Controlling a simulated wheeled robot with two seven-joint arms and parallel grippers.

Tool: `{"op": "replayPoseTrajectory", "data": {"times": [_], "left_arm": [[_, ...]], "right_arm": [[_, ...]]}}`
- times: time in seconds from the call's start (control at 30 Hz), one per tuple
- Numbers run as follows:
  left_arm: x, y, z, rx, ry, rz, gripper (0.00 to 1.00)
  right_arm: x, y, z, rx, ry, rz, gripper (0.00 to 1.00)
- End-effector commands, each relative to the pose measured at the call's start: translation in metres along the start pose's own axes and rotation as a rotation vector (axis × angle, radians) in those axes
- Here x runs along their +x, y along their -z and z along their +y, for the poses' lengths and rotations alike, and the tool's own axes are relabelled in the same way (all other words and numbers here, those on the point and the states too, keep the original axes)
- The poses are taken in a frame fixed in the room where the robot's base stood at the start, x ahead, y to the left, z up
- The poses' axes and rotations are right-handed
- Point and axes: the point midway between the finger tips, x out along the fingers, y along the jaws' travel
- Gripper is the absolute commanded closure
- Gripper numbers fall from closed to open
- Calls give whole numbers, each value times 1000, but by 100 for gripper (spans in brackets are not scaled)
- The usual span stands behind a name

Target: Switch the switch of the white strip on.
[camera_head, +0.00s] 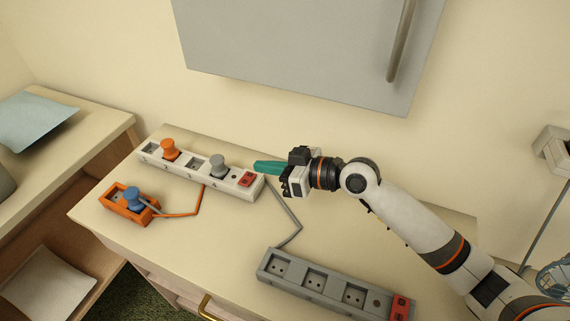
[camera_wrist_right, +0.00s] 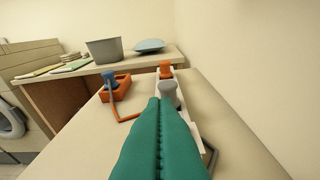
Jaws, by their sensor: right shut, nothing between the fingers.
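The white strip (camera_head: 205,171) lies on the cabinet top, with an orange plug and a grey plug in its sockets. Its red switch (camera_head: 246,180) is at the right end. My right gripper (camera_head: 257,166), with teal fingers, is shut and empty, with its fingertips by the switch end of the strip. I cannot tell whether the fingers touch the strip. In the right wrist view the shut teal fingers (camera_wrist_right: 160,128) hide much of the white strip (camera_wrist_right: 181,97) and its switch. My left gripper is not in view.
A grey strip (camera_head: 330,284) with a red switch (camera_head: 400,306) lies at the front right. An orange socket box (camera_head: 115,205) with a blue plug (camera_head: 133,198) is at the left. A grey wall cabinet (camera_head: 300,45) hangs above. Bare tabletop (camera_head: 225,225) lies between the strips.

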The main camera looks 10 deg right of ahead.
Motion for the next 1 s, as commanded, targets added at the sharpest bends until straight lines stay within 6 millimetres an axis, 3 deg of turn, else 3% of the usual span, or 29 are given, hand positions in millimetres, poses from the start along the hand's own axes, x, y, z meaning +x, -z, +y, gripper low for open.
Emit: {"op": "replayPoseTrajectory", "data": {"times": [0.17, 0.2, 0.4, 0.87, 1.0], "left_arm": [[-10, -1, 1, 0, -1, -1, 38], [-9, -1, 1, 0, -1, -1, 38], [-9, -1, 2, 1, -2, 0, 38], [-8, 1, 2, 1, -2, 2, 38], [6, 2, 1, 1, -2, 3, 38]], "right_arm": [[38, -3, 2, 2, -3, -1, 100], [38, 10, 0, 6, -1, 5, 100], [42, 33, 0, 2, 0, 1, 100], [44, 40, 0, -1, 0, 1, 100], [46, 49, 0, -52, 12, 1, 100]]}}
